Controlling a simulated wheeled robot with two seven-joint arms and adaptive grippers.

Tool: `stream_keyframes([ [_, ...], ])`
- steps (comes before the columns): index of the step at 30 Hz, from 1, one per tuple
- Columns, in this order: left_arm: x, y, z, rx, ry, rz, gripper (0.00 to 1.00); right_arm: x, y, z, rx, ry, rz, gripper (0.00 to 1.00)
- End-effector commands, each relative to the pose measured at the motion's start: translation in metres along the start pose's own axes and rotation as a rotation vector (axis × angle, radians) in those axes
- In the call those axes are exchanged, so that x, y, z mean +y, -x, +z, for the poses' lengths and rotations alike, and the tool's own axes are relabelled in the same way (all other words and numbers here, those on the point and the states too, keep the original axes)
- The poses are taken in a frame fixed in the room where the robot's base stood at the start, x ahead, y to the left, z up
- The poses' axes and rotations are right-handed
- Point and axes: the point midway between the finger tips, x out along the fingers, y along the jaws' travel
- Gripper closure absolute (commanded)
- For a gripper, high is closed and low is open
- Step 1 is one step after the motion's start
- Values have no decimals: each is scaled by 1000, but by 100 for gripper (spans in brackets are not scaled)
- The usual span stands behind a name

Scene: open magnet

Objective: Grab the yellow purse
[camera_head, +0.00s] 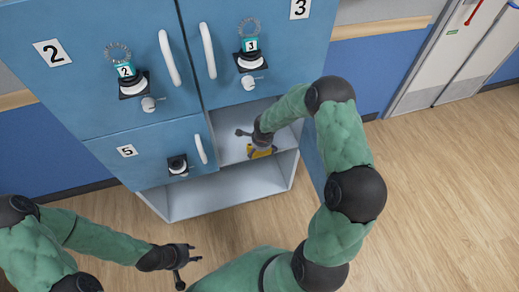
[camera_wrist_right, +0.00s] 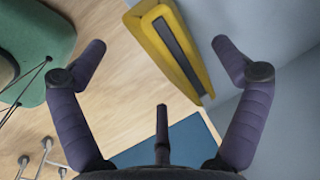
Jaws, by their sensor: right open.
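The yellow purse (camera_head: 263,153) lies in an open grey compartment at the lower right of the blue locker, partly hidden by my right gripper. In the right wrist view the purse (camera_wrist_right: 157,48) is a yellow slab with a dark strip, beside a grey wall. My right gripper (camera_head: 248,142) is inside the compartment opening, above the purse. Its fingers are spread in the right wrist view (camera_wrist_right: 160,62), with the purse beyond and between them, nearer the right finger; nothing is gripped. My left gripper (camera_head: 188,271) is open and empty at the lower left, in front of the locker.
Locker doors 2 (camera_head: 85,70), 3 (camera_head: 295,45) and 5 (camera_head: 150,160) are shut, with handles and locks. An empty open shelf (camera_head: 225,190) is below. An open blue door panel (camera_head: 311,160) stands at the compartment's right. The wooden floor (camera_head: 440,200) is clear at right.

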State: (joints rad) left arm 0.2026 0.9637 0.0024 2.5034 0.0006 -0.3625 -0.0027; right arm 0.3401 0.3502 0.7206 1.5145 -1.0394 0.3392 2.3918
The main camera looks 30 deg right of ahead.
Motion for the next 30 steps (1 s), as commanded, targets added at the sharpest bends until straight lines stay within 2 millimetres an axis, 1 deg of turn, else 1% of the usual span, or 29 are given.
stream_keyframes([
  [1, -1, -3, 0, 0, 0, 0, 60, 0, -8, 0, 0, 0, 2, 3],
  [3, -2, -6, 0, 0, 0, 0, 60, 0, -17, 0, 0, 0, 2, 3],
  [6, -3, -7, 0, 0, 0, 0, 60, 0, -25, 0, 0, -1, 2, 3],
  [15, -2, -7, 0, 0, 0, 0, 60, 0, -26, 0, 0, 0, 1, 3],
  [17, -2, -7, 0, 0, 0, 0, 60, 0, -26, 0, 0, 0, 1, 20],
  [18, -2, -7, 0, 0, 0, 0, 60, 0, -26, 0, 0, 0, 1, 31],
  [20, -2, -7, 0, 0, 0, 0, 60, 0, -26, 0, 0, 0, 1, 48],
  [21, -2, -7, 0, 0, 0, 0, 60, 0, -26, 0, 0, 0, 1, 59],
  [22, -2, -7, 0, 0, 0, 0, 60, 0, -26, 0, 0, 0, 1, 68],
  [23, -2, -7, 0, 0, 0, 0, 60, 0, -26, 0, 0, 0, 1, 71],
  [30, -2, -7, 0, 0, 0, 0, 60, 1, -27, 0, -1, 0, 3, 71],
])
